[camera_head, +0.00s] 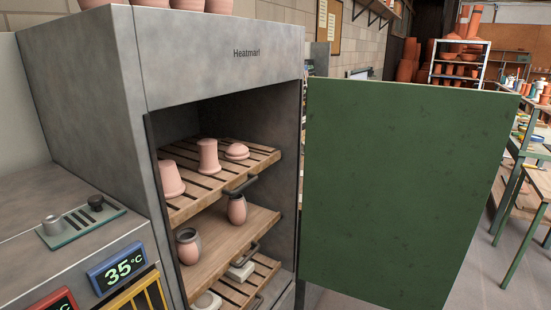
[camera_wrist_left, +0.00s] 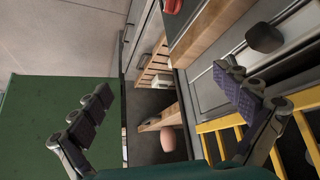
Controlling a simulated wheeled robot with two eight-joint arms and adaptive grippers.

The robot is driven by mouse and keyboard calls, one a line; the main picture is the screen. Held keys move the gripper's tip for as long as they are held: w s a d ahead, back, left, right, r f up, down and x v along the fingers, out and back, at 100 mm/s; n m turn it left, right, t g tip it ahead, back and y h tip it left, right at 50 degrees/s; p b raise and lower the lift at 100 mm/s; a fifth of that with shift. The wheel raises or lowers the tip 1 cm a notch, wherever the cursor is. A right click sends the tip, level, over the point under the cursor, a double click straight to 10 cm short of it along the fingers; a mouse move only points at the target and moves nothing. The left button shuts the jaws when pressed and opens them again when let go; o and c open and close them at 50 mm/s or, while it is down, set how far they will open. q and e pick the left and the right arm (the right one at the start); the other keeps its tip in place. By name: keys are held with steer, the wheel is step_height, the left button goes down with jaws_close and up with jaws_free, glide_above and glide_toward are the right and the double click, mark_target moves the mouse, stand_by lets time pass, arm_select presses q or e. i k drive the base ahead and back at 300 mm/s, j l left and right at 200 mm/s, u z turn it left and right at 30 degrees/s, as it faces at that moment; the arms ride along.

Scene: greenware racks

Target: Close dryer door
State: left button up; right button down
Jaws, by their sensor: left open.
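The grey dryer (camera_head: 95,60) stands at the left in the head view, its front open onto slatted shelves. Its green door (camera_head: 400,190) is swung wide open to the right of the opening, with its flat face toward me. A green panel, apparently the same door, fills the left of the left wrist view (camera_wrist_left: 40,110). My left gripper (camera_wrist_left: 165,80) is open and empty; its two padded fingers are spread wide, one in front of the green panel, the other toward the dryer front. I cannot tell whether a finger touches the door. My right gripper is in neither view.
Pinkish pots stand on the dryer's wooden shelves (camera_head: 215,255), inside the frame. A temperature display (camera_head: 118,268) and a knob panel (camera_head: 80,225) are at the lower left. Green-legged tables (camera_head: 515,200) and a white pottery rack (camera_head: 458,65) stand beyond the door.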

mark_target(398, 177)
steer(key=i+l+u, duration=0.1)
steer(key=l, duration=0.5)
steer(key=i+l+u, duration=0.1)
steer(key=l, duration=0.5)
steer(key=i+l+u, duration=0.1)
steer(key=l, duration=0.5)
